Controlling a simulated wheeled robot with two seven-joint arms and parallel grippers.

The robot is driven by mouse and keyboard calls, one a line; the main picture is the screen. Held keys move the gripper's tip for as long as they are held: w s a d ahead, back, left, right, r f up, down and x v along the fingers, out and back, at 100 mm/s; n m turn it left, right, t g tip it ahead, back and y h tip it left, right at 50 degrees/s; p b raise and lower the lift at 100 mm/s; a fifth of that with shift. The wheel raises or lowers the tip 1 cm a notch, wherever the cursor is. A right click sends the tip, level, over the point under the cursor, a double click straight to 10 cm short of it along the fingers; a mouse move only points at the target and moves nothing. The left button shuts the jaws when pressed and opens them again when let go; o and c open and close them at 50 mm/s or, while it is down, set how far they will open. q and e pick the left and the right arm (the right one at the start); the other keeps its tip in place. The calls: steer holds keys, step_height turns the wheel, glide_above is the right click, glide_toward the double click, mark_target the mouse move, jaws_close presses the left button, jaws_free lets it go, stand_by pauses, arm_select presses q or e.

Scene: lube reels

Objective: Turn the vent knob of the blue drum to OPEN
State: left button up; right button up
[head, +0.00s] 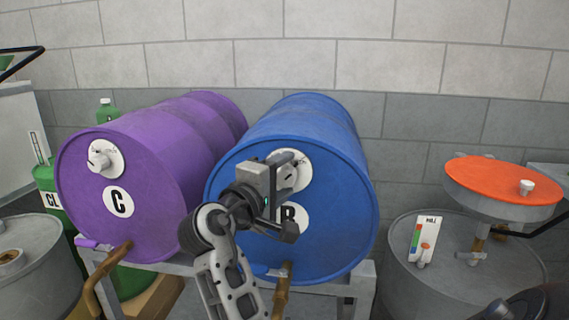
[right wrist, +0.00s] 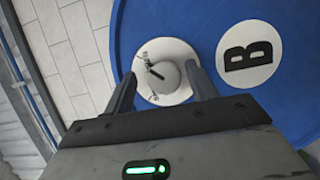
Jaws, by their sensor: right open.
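The blue drum (head: 325,140) lies on its side on a grey stand, its round face toward me, with a white B label (right wrist: 248,54). Its vent knob (right wrist: 166,76) sits on a white round plate (right wrist: 180,50) above the label in the head view. A dark pointer shows on the knob; the small plate lettering is unreadable. My right gripper (right wrist: 160,82) is open, with its two fingers on either side of the knob in the wrist view. I cannot tell whether they touch it. In the head view it hides part of the plate and label. My left gripper is not in view.
A purple drum (head: 160,150) marked C, with its own white knob (head: 101,159), lies close on the left. Brass taps hang below both drums. A block wall is behind.

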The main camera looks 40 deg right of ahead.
steer(key=o, duration=0.5)
steer(key=r, duration=0.2)
steer(key=s+a+r, duration=0.1)
steer(key=r, duration=0.2)
steer(key=s+r, duration=0.1)
steer(key=r, duration=0.1)
steer(key=shift+a+r+p, duration=0.15)
steer(key=shift+a+p, duration=0.15)
steer(key=s+a+r, duration=0.1)
steer(key=s, duration=0.1)
steer(key=s+a+r, duration=0.1)
steer(key=s+a, duration=0.1)
steer(key=s+a+r, duration=0.2)
steer(key=shift+s+a, duration=0.1)
steer(key=shift+a, duration=0.05)
steer(key=c, duration=0.5)
steer(key=shift+s+a+r, duration=0.3)
steer(key=shift+s+a, duration=0.2)
steer(key=shift+s, duration=0.15)
steer(key=shift+s+a+r, duration=0.3)
steer(key=shift+s+a, duration=0.2)
steer(key=shift+s, duration=0.15)
